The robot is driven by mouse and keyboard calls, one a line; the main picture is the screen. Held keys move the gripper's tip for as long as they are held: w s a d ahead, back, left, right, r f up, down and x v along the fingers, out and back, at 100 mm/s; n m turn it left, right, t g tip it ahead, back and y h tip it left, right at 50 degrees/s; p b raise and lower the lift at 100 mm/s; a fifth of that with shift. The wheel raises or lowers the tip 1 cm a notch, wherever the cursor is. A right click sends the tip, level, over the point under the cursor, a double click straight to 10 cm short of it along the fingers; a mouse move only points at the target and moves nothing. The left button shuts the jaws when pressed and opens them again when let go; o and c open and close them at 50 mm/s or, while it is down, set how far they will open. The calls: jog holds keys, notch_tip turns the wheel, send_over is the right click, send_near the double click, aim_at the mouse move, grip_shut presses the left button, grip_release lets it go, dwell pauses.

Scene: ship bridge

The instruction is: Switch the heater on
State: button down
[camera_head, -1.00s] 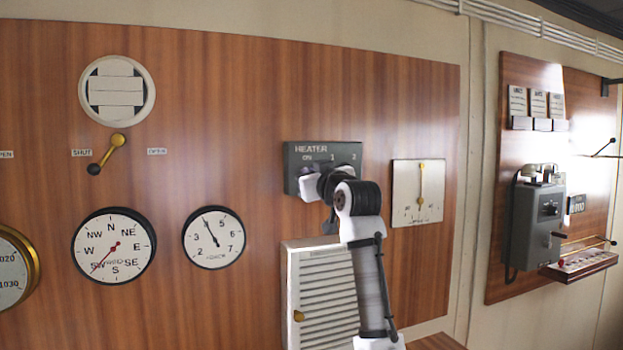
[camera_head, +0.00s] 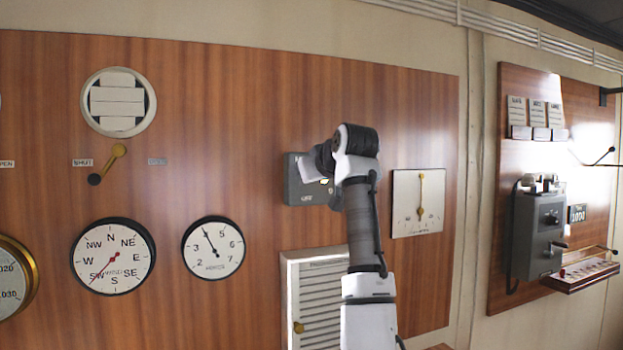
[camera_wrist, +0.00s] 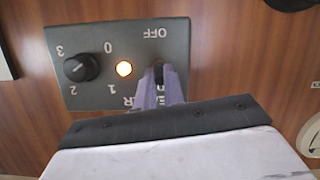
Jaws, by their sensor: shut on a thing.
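The heater panel (camera_head: 294,190) is a grey box on the wooden wall, partly hidden behind my arm in the head view. In the wrist view the panel (camera_wrist: 85,98) appears upside down, with an OFF label at the top and the ON end behind my gripper. A round lamp (camera_wrist: 124,69) glows yellow-white. A black knob (camera_wrist: 81,68) with marks 0 to 3 sits left of the lamp. My gripper (camera_wrist: 159,76) is at the panel beside the lamp, shut on the small dark heater switch (camera_wrist: 158,65). The fingers hide most of the switch, so its exact position is unclear.
A louvred heater grille (camera_head: 318,300) is below the panel, and a white gauge (camera_head: 418,203) is to its right. Round dials (camera_head: 213,248) and a brass lever (camera_head: 108,164) are to the left, clear of my arm.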

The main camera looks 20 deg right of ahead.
jog(key=c, duration=1.5)
grip_release()
jog(key=shift+s, duration=0.1)
jog(key=b+v, duration=0.5)
jog(key=v, duration=0.8)
jog(key=shift+s, duration=0.3)
jog(key=shift+d+r, duration=0.1)
jog(key=shift+r, duration=0.05)
